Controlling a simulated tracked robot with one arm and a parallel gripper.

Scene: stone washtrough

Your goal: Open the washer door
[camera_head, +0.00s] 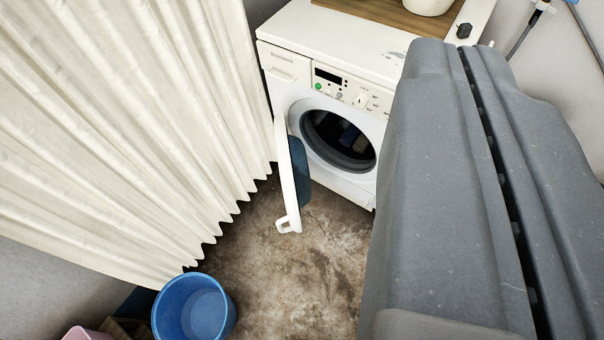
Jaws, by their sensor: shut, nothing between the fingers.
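The white washer (285,68) stands at the back, its front facing me. Its round door (286,180) hangs open on the left side of the opening, swung out toward me and seen nearly edge-on. The door has a white frame, dark bluish glass and a white handle (288,225) at its lower free end. The dark drum opening (338,140) is exposed, with bluish shapes inside that are too dim to identify. My gripper (463,50) is large and grey on the right, its two fingers together and empty. It appears apart from the door and hides the washer's right side.
A pleated cream curtain (120,130) fills the left, close beside the washer. A blue bucket (194,308) and a pink container (88,334) stand at the lower left. Bare stained floor (290,280) lies before the door. A wooden board (400,14) lies on the washer.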

